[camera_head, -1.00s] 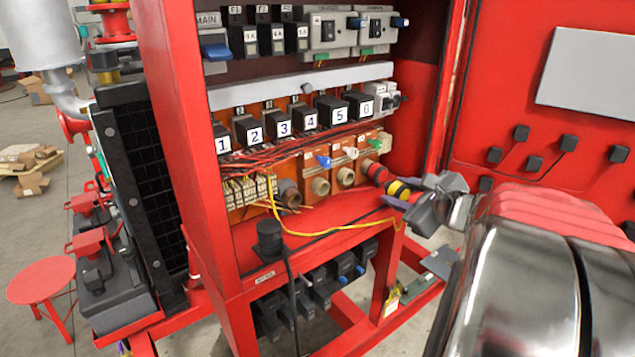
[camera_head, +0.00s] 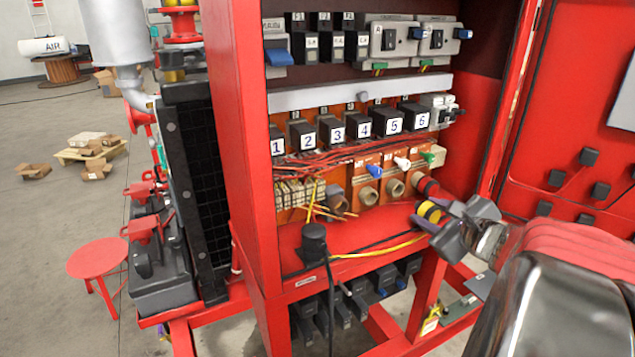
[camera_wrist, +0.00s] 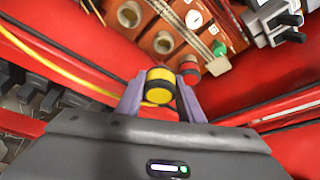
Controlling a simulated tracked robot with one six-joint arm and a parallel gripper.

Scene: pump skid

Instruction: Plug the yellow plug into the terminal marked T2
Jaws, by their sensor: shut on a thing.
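My gripper (camera_head: 440,218) is shut on the yellow plug (camera_head: 430,211), a short yellow cylinder with dark bands. The wrist view shows the plug (camera_wrist: 159,86) between my two purple-grey fingers. A yellow cable (camera_head: 385,248) trails left from it. The plug is in front of the terminal row, just below the right-hand terminal, which has a red and dark round end (camera_head: 427,185). The other two terminals are beige round sockets, a left one (camera_head: 368,196) and a middle one (camera_head: 394,188). I cannot read any T2 mark. No gap or contact at the red end is clear.
The open red door (camera_head: 570,120) stands to the right. Numbered black relays (camera_head: 364,124) sit higher up.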

